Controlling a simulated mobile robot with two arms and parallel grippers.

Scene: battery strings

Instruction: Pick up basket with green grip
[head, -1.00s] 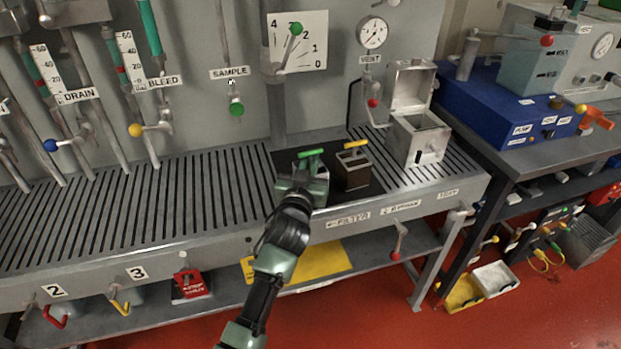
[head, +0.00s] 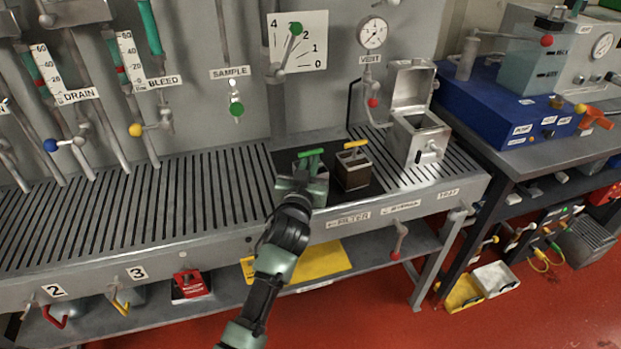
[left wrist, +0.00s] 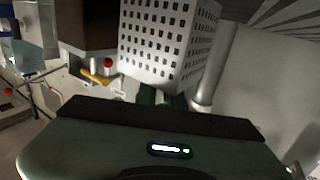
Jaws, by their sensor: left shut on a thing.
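The basket with the green grip (head: 311,153) stands on the dark panel of the bench, mostly hidden behind my left gripper. Its T-shaped green grip shows just above my left gripper (head: 308,168), which is shut on the basket. In the left wrist view, a pale perforated basket wall (left wrist: 165,42) fills the top middle, close beyond the gripper. The exact contact is hidden there. I cannot tell whether the basket touches the panel. My right gripper is not in view.
A brown basket with a yellow grip (head: 353,167) stands close to the right. An open-lidded metal box (head: 418,140) is farther right. The wall behind carries pipes, valves and a gauge (head: 373,33). The slatted bench top (head: 150,210) on the left is clear.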

